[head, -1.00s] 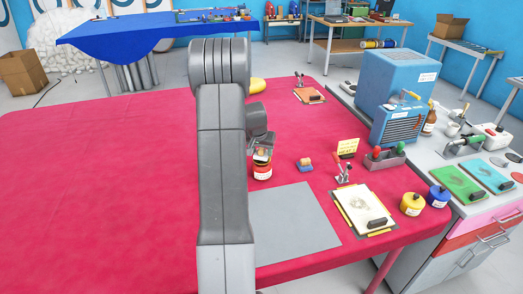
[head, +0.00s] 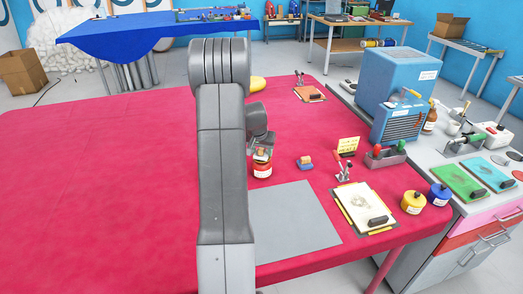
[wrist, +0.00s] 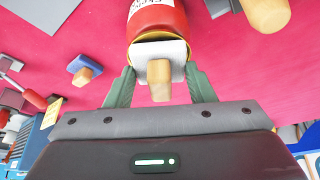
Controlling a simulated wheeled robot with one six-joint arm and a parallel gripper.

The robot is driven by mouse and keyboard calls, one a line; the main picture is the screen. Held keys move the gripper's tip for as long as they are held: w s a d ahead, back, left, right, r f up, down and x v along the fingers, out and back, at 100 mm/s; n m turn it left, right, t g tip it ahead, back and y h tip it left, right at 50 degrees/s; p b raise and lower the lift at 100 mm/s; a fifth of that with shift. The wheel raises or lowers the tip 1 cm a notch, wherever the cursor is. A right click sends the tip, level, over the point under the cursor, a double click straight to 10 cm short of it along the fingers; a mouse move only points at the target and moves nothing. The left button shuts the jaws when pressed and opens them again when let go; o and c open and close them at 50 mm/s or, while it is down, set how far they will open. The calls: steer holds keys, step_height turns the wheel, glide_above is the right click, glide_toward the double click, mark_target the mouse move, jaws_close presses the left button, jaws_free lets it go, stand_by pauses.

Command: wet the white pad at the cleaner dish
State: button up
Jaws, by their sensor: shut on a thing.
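The white pad (wrist: 176,50) with its wooden handle (wrist: 158,72) is between the green fingers of my gripper (wrist: 160,88), which is shut on it. A red container with a white label (wrist: 155,22), seemingly the cleaner dish, lies just beyond the pad in the wrist view. The pad overlaps its yellowish rim; I cannot tell if it touches the contents. In the head view the red container (head: 262,171) stands on the red table, with my gripper (head: 262,151) directly over its top. The inside of the container is hidden.
A blue block with a wooden top (head: 305,163) stands just right of the container. A grey mat (head: 295,225) lies in front. A clipboard (head: 355,218), a small toggle clamp (head: 343,174) and yellow (head: 413,203) and blue jars (head: 438,195) are further right. The table's left side is clear.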

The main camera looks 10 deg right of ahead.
steer(key=shift+s+f+b, duration=0.1)
steer(key=shift+f+b, duration=0.6)
steer(key=shift+b, duration=0.1)
stand_by(1.9)
steer(key=shift+r, duration=0.1)
steer(key=shift+r+p, duration=1.75)
steer(key=shift+r, duration=1.85)
steer(key=shift+f, duration=0.15)
